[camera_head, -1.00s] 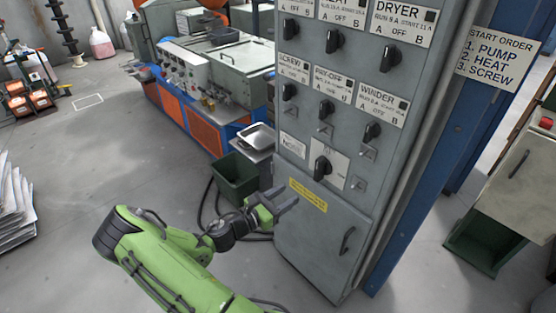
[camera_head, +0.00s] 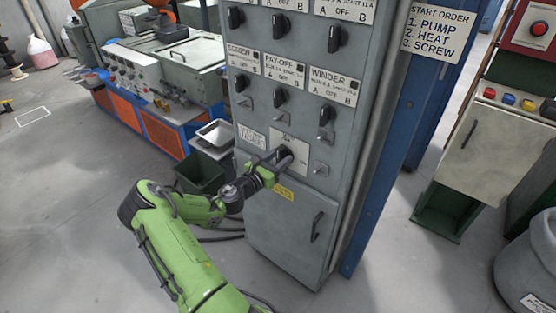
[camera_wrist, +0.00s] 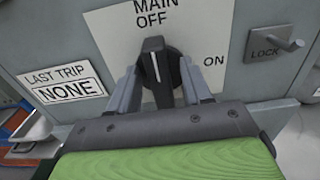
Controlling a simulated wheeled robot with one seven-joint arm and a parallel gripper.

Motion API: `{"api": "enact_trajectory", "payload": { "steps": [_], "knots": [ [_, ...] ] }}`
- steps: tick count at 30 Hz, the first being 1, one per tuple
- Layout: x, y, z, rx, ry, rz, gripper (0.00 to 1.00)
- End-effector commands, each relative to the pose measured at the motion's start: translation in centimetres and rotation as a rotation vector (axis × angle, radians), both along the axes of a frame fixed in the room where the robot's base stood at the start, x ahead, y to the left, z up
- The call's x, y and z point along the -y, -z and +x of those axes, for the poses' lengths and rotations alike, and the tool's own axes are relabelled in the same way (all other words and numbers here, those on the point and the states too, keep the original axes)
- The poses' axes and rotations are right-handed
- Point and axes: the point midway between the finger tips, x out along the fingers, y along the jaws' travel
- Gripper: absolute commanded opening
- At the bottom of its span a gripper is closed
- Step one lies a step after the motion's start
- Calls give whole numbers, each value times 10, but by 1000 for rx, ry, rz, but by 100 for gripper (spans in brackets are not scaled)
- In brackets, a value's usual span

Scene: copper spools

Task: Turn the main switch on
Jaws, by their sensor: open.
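The main switch is a black rotary knob (camera_wrist: 160,72) on a white plate (camera_wrist: 208,32) marked MAIN, OFF and ON in the wrist view. Its white pointer line points up toward OFF; ON is to the right. My gripper (camera_wrist: 160,88) is open, with one finger on each side of the knob's lower part. I cannot tell whether the fingers touch it. In the head view my gripper (camera_head: 270,163) is at the lower part of the grey cabinet (camera_head: 285,225), partly covering the knob (camera_head: 285,156).
A LOCK lever (camera_wrist: 284,45) sticks out right of the switch plate. A LAST TRIP NONE label (camera_wrist: 64,84) is at left. Other knobs, such as the WINDER knob (camera_head: 326,115), sit above. A dark green bin (camera_head: 200,173) stands left of the cabinet.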

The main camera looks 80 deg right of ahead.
Motion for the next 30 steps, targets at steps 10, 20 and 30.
{"api": "enact_trajectory", "payload": {
  "steps": [10, 20, 30],
  "knots": [
    [0, 0, 0, 0, 0, 0, 29],
    [0, 0, 0, 3, 0, -1, 0],
    [0, 0, -1, 110, 1, -48, 0]
  ]
}}
